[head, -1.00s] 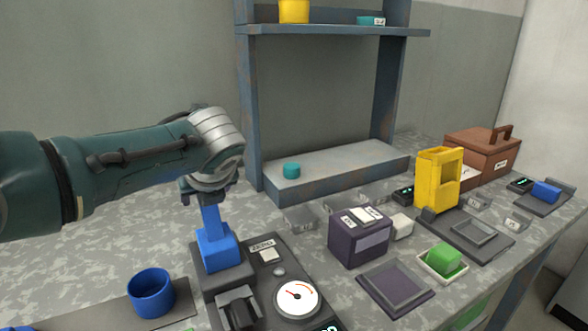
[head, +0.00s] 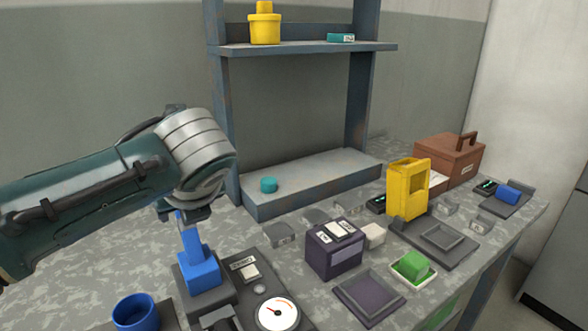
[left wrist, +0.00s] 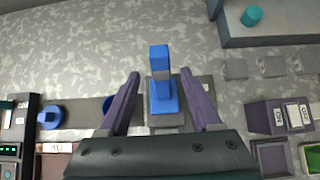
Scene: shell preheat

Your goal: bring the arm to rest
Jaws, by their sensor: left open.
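My left gripper (left wrist: 160,88) is open, with its two purple fingers spread on either side of an upright blue handle (left wrist: 160,60) in the left wrist view. I see no finger touching it. The handle rises from a blue block (head: 200,272) on a dark grey device on the table. In the head view my left arm comes in from the left and its wrist hangs just above the handle; the fingers are hardly visible there. My right gripper is in neither view.
A dial gauge (head: 277,313) and blue cup (head: 136,313) are near the handle. Right of it stand a purple box (head: 335,250), yellow holder (head: 407,188), green block (head: 412,265) and brown case (head: 450,160). A shelf (head: 310,48) rises behind. Bare tabletop lies left of the shelf.

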